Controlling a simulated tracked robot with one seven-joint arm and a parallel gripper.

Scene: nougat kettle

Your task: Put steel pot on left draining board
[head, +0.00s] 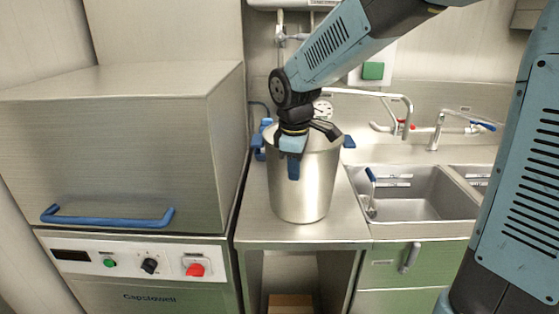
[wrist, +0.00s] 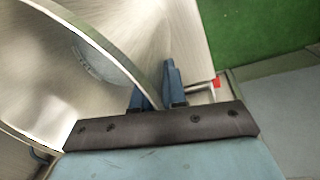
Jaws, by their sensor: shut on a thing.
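The steel pot (head: 303,195) is tall and upright, with blue handles at its sides. It is over the left draining board (head: 345,222), between the boxy machine and the sink, and its base appears to rest on the board. My gripper (head: 292,165) reaches down from above and is shut on the pot's near rim, one blue finger showing on the outside wall. In the wrist view the blue fingertips (wrist: 160,92) straddle the curved rim of the pot (wrist: 45,60). The far finger is partly hidden by the rim.
The steel machine (head: 120,150) with a blue handle stands close on the left. The sink basin (head: 415,190) lies to the right, with a tap (head: 437,132) behind it. A blue-topped item (head: 265,125) is partly hidden behind the pot. A shelf opening is below the board.

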